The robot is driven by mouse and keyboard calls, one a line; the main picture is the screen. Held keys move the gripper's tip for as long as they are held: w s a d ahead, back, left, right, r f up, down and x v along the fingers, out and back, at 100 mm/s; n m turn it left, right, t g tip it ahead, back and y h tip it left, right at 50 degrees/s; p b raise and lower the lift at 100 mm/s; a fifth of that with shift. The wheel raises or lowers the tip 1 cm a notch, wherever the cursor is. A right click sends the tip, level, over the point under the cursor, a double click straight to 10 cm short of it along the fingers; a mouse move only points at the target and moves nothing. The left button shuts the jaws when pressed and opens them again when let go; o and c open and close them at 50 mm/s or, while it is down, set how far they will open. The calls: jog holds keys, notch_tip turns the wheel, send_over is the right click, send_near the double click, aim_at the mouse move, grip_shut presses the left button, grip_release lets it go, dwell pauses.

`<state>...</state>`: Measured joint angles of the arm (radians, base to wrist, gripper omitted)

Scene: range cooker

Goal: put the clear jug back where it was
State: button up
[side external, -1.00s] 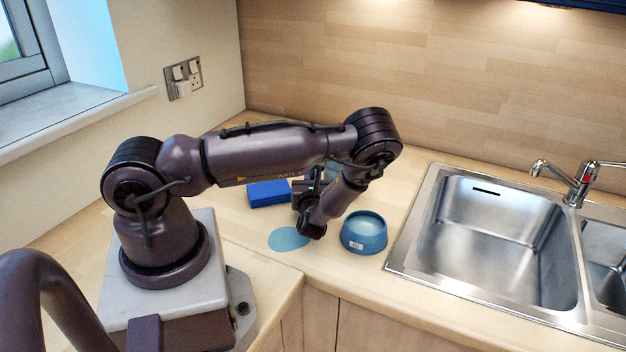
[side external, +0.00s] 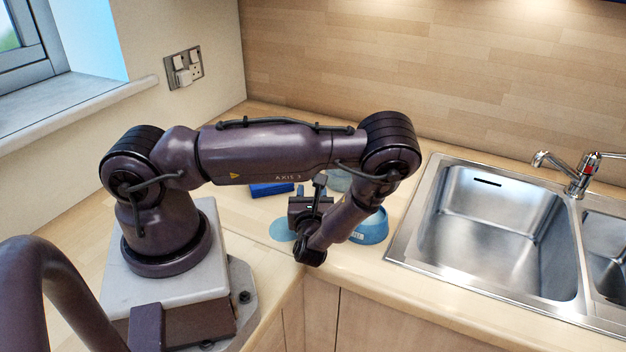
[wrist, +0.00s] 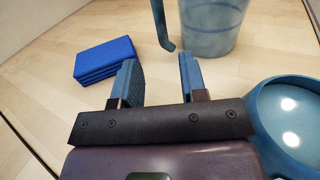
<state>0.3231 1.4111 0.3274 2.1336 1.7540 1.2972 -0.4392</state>
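The clear jug (wrist: 215,28), bluish and see-through, stands on the counter ahead of my gripper in the wrist view, its top cut off by the frame. Its handle (wrist: 158,22) hangs on the left, with its lower end just beyond the fingertips. My gripper (wrist: 157,62) is open, with nothing between the two blue-grey fingers. In the side view the jug (side external: 339,182) shows only in part behind my arm, beyond my gripper (side external: 320,188).
A blue bowl (wrist: 278,105) is close on the right of my gripper. Stacked blue blocks or sponges (wrist: 106,60) lie to the left. A flat round blue mat (side external: 281,231) lies near the counter's front edge. The sink (side external: 500,225) is further right.

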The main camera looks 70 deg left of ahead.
jog(key=v, duration=0.3)
jog(key=s+d+r+n+h, duration=0.2)
jog(key=d+r+n+h, duration=0.3)
jog(key=r, duration=0.5)
jog(key=s+d+r+n+h, duration=0.3)
jog(key=d+r+n+h, duration=0.2)
jog(key=r+n, duration=0.4)
jog(key=s+d+r+n+h, duration=0.2)
jog(key=d+r+n+h, duration=0.4)
jog(key=r, duration=0.6)
jog(key=shift+s+n+h, duration=0.2)
jog(key=shift+n+h, duration=0.3)
jog(key=shift+n, duration=0.3)
